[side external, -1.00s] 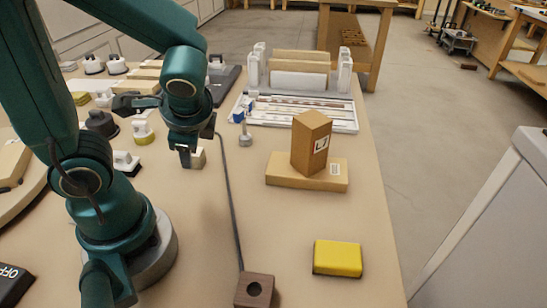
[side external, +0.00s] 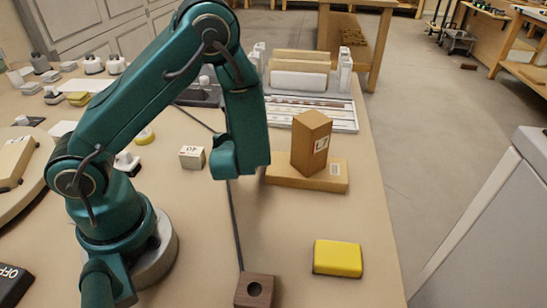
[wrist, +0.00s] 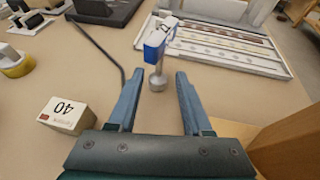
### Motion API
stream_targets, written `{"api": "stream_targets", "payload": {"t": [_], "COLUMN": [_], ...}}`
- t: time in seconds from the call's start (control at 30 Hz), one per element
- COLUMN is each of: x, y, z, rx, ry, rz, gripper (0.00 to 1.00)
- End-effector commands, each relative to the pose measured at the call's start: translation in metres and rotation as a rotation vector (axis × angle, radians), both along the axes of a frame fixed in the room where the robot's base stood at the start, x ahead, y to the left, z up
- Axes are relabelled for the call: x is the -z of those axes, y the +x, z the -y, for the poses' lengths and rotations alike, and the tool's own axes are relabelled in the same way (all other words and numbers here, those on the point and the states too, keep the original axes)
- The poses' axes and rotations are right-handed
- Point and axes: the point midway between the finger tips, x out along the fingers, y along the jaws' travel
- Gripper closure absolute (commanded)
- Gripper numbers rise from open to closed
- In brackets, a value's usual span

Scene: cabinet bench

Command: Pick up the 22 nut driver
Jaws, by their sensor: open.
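A small upright tool with a blue and white handle (wrist: 157,42) and a grey metal lower end (wrist: 158,80) stands on the bench in the wrist view. It looks like the nut driver, but I cannot read a 22 on it. My gripper (wrist: 159,76) is open and empty, with one finger on each side of the tool's line and the tool just beyond the fingertips. I see no contact. In the side view my arm hides the tool and the fingers.
A small block marked 40 (wrist: 68,115) lies left of my gripper; it also shows in the side view (side external: 192,157). A wooden block marked L7 (side external: 311,143) on a base is close on the right. A white slotted tray (wrist: 225,45) lies behind the tool. A dark cable (wrist: 100,50) runs left.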

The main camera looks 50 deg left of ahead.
Motion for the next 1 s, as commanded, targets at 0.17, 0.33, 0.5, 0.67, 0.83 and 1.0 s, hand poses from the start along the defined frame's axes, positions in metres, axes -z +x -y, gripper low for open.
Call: {"api": "stream_targets", "payload": {"t": [0.17, 0.33, 0.5, 0.67, 0.83, 1.0], "x": [0.008, 0.015, 0.017, 0.017, 0.017, 0.017], "y": [0.01, 0.02, 0.023, 0.023, 0.023, 0.023], "z": [-0.017, -0.029, -0.034, -0.033, -0.033, -0.033], "rx": [-0.008, -0.007, -0.005, -0.004, -0.004, -0.005], "ry": [-0.001, -0.002, -0.002, -0.002, -0.002, -0.002], "rz": [0.0, 0.001, 0.0, 0.001, 0.001, 0.001], "gripper": [0.5, 0.5, 0.5, 0.5, 1.0, 1.0]}}
